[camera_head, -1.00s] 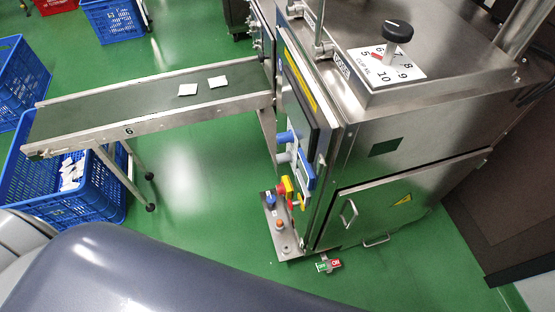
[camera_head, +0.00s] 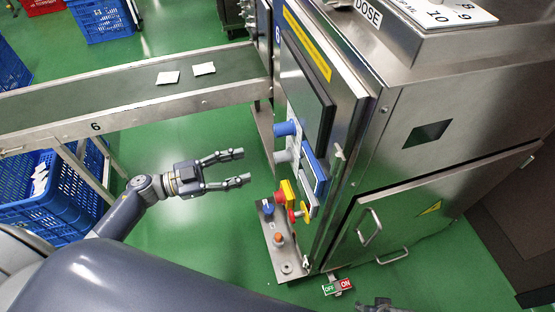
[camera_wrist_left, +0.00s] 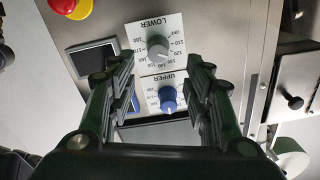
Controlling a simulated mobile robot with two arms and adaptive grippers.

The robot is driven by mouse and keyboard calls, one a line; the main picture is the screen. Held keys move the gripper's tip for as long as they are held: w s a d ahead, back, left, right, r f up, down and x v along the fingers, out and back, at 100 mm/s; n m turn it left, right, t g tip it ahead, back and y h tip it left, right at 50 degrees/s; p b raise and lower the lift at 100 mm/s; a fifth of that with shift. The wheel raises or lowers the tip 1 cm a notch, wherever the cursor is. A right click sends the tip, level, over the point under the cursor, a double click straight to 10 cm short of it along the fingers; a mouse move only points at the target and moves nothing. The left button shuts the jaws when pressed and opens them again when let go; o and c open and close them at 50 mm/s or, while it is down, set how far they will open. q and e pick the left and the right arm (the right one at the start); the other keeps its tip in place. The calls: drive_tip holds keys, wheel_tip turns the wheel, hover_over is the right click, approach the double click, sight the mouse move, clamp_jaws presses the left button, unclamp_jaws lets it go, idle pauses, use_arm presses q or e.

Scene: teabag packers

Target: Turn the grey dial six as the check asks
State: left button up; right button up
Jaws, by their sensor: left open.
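The grey dial (camera_head: 282,156) sticks out from the front of machine 6, just below a blue dial (camera_head: 285,128). In the left wrist view the grey dial (camera_wrist_left: 158,50) sits on a white scale plate marked LOWER, upside down in the picture. The blue dial (camera_wrist_left: 168,98) is on the UPPER plate. My left gripper (camera_head: 241,167) is open and empty, left of the panel and apart from the dials. In the left wrist view its fingers (camera_wrist_left: 165,90) frame the blue dial, with the grey one beyond. A dark part at the bottom edge may be my right gripper (camera_head: 380,306).
A red-and-yellow stop button (camera_head: 288,193) and a small control base (camera_head: 282,250) stand below the dials. A conveyor (camera_head: 130,109) with two white packets runs left, over a blue crate (camera_head: 60,215). Green floor lies clear between crate and machine.

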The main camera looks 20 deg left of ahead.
sight(275, 159)
use_arm(q)
drive_tip(key=x, duration=0.9)
drive_tip(key=shift+d, duration=0.45)
drive_tip(key=shift+w+d, duration=0.35)
drive_tip(key=shift+d, duration=0.1)
use_arm(e)
drive_tip(key=shift+w+r, duration=0.2)
drive_tip(key=shift+r, duration=0.4)
drive_tip(key=shift+w+r, duration=0.15)
drive_tip(key=shift+r, duration=0.4)
use_arm(q)
drive_tip(key=c, duration=1.1)
